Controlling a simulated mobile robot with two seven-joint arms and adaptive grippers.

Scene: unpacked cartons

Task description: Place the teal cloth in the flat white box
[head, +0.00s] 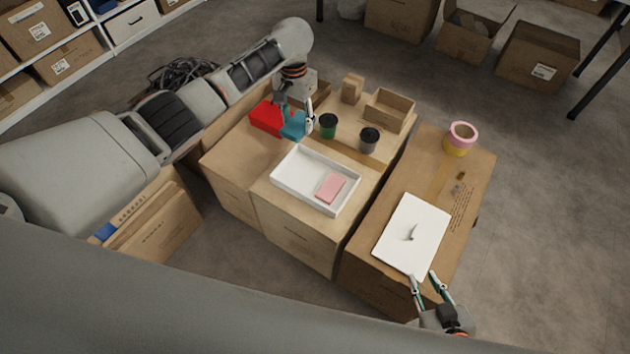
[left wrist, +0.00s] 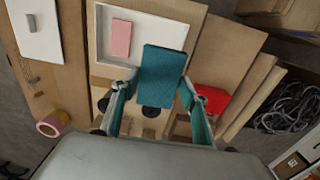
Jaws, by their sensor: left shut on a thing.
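The teal cloth (head: 294,126) is a flat, thick rectangle held in my left gripper (head: 296,112) behind the white box. In the left wrist view the cloth (left wrist: 163,72) lies between the fingertips of my left gripper (left wrist: 158,84), which is shut on it. The flat white box (head: 287,183) is an open shallow tray on the middle carton; it also shows in the left wrist view (left wrist: 102,42), partly behind the cloth. A pink block (head: 331,187) lies inside it at the right end. My right gripper (head: 424,276) is open and empty by the white lid's front edge.
A red box (head: 266,118) is beside the cloth. A green jar (head: 328,126), a grey jar (head: 368,140) and an open cardboard box (head: 389,109) stand behind the white box. A white lid (head: 412,254) and tape rolls (head: 461,137) are on the right carton.

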